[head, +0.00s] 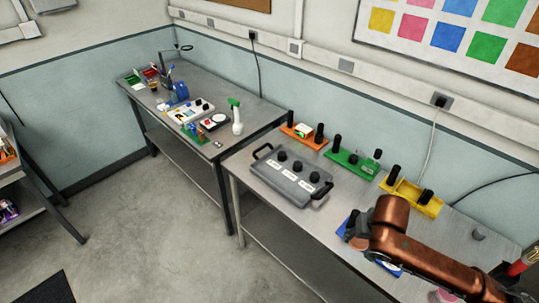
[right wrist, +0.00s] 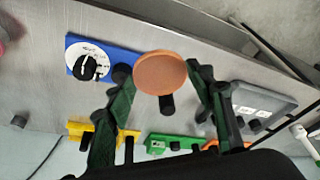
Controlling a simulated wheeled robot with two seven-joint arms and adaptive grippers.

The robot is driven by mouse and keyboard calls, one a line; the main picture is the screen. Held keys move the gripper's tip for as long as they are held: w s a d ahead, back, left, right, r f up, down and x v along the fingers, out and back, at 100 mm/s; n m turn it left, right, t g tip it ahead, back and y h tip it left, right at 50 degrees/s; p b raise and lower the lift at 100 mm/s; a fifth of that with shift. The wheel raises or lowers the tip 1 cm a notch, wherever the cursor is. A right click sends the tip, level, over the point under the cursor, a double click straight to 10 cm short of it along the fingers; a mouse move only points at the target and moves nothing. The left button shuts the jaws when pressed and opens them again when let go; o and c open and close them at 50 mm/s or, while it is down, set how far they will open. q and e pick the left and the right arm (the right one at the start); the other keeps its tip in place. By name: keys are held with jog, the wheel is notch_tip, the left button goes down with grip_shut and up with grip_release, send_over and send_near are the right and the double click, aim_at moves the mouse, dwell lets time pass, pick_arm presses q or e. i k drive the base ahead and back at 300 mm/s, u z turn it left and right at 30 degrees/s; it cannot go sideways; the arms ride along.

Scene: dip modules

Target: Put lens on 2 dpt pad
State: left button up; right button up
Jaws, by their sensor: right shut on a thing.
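My right gripper (right wrist: 159,74) shows in the right wrist view with its dark green fingers on either side of a round orange-brown disc (right wrist: 160,73), perhaps the lens. It is shut on this disc and holds it above the table. A black post shows just below the disc; I cannot tell if it belongs to it. In the head view my copper-coloured right arm hides most of the gripper and the disc. A grey box (head: 268,181) with black knobs and white labels stands on the near table; it also shows in the right wrist view (right wrist: 272,97). No 2 dpt marking is readable.
A blue module (right wrist: 111,58) with a dial lies below the gripper. Orange (head: 295,136), green (head: 345,159) and yellow (head: 428,208) modules with black posts line the table's back. A white bottle (head: 237,126) stands on the far table. Bare table surrounds the grey box.

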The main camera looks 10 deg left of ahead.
aim_at(282, 154)
jog(key=u, duration=0.6)
jog(key=i, duration=0.8)
jog(key=u, duration=0.55)
jog(key=i, duration=0.85)
jog(key=z, duration=0.25)
